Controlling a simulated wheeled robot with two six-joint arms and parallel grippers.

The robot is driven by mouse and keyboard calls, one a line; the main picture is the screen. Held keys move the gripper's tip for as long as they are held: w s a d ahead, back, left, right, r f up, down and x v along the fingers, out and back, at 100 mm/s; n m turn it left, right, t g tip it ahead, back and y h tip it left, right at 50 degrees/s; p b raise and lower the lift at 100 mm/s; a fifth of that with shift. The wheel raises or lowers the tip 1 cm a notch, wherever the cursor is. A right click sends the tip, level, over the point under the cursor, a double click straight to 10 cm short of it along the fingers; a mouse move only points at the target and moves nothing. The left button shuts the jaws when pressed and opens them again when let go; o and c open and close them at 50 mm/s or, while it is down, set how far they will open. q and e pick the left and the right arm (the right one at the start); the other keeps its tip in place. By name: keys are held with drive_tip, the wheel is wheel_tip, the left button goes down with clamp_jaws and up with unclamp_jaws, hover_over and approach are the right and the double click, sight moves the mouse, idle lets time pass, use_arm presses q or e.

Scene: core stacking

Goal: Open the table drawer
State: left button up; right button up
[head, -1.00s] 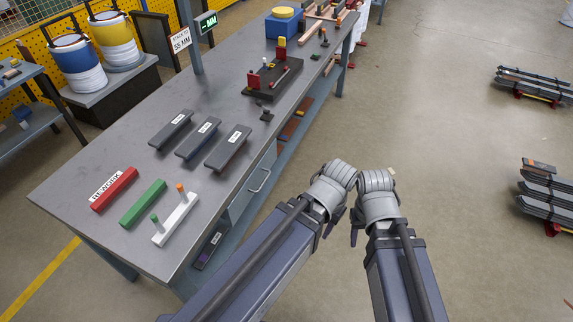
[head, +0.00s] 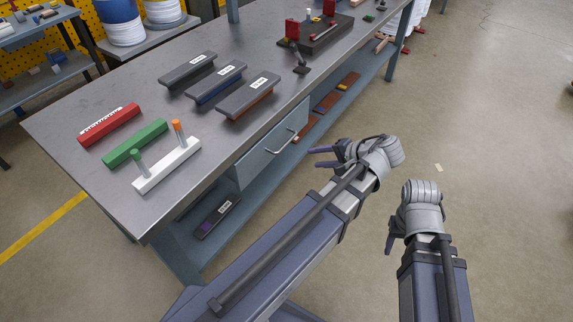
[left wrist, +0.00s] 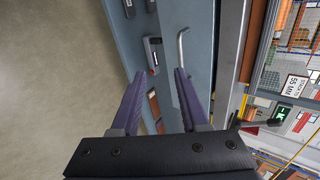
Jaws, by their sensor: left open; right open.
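The table drawer (head: 262,152) is a grey-blue front under the tabletop in the head view, and it is shut. Its metal bar handle (head: 283,141) also shows in the left wrist view (left wrist: 181,48), ahead of the fingertips. My left gripper (head: 318,157) is open and empty, pointing at the drawer front from a short way to the right of the handle. In the left wrist view its two purple fingers (left wrist: 158,78) are apart, and the handle is beyond them, not touched. My right gripper (head: 391,237) is open and hangs low, away from the table.
The tabletop (head: 90,185) carries red, green and white bars, several dark labelled blocks (head: 218,82) and a dark fixture (head: 318,35). A lower shelf (head: 222,240) under the drawer holds more blocks.

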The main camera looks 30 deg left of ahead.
sight(286, 143)
use_arm(q)
drive_tip(key=w+a+f+n+y+b, duration=0.1)
drive_tip(key=w+a+f+y+b, duration=0.3)
drive_tip(key=b, duration=0.6)
drive_tip(key=shift+a+y, duration=0.6)
drive_tip(key=shift+a, duration=0.5)
use_arm(e)
wheel_tip(286, 143, down, 13)
use_arm(q)
drive_tip(key=shift+b+x, duration=0.95)
drive_tip(key=shift+x, duration=2.9)
use_arm(e)
drive_tip(key=shift+f, duration=0.8)
use_arm(q)
drive_tip(key=shift+w, duration=0.1)
drive_tip(key=shift+c, duration=0.3)
clamp_jaws()
